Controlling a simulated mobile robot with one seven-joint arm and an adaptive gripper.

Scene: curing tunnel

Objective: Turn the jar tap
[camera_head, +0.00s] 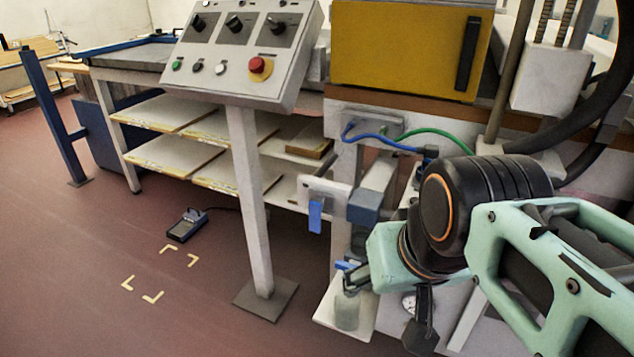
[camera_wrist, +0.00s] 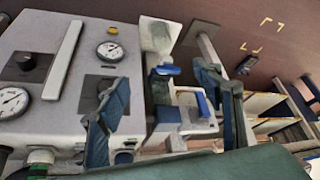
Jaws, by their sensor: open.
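A small glass jar (camera_head: 347,311) stands on a white shelf (camera_head: 327,318) low on the machine's side. A small blue tap lever (camera_head: 345,265) sits just above it, partly hidden by my gripper. In the wrist view, the blue lever (camera_wrist: 166,70) lies between and beyond my fingertips, beside the pale jar (camera_wrist: 156,36). My gripper (camera_head: 386,306) is open beside the lever, with its fingers spread and empty in the wrist view (camera_wrist: 163,80). I cannot tell whether a finger touches the lever.
A second blue handle (camera_head: 316,217) hangs from a white bracket above and left of the jar. The control panel post (camera_head: 254,200) stands to the left. Gauges (camera_wrist: 110,51) and knobs cover the machine face near my fingers. Blue and green hoses (camera_head: 385,140) run above.

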